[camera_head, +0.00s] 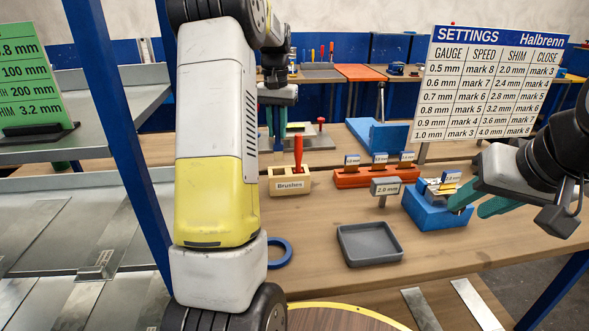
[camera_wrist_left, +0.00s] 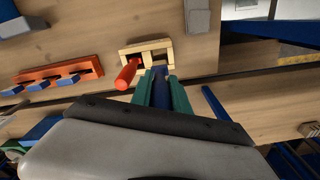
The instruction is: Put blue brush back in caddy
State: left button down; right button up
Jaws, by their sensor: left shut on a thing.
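The wooden caddy (camera_head: 290,186), labelled "Brushes", stands on the bench with a red brush (camera_head: 298,152) upright in it. In the left wrist view the caddy (camera_wrist_left: 168,43) shows two compartments, with the red brush (camera_wrist_left: 127,74) at the left one. My left gripper (camera_head: 277,125) is shut on the blue brush (camera_wrist_left: 160,90), held between its teal fingers. The brush's far end is close to the right compartment; I cannot tell whether it is inside or above it. My right gripper (camera_head: 480,203) is open beside a blue block (camera_head: 437,214) at the right.
An orange rack (camera_head: 375,178) with several blue tags stands right of the caddy. A "2.0 mm" sign (camera_head: 385,187), a grey tray (camera_head: 368,244) and a blue ring (camera_head: 279,252) are nearer. A settings board (camera_head: 488,82) stands at the back right. My left arm hides the bench's left part.

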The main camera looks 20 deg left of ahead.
aim_at(278, 151)
pick_arm(q)
notch_tip(278, 151, down, 10)
jog(key=shift+r, duration=0.1)
dwell(0.4)
jog(key=c, duration=1.3)
grip_release()
jog(key=shift+o, duration=0.2)
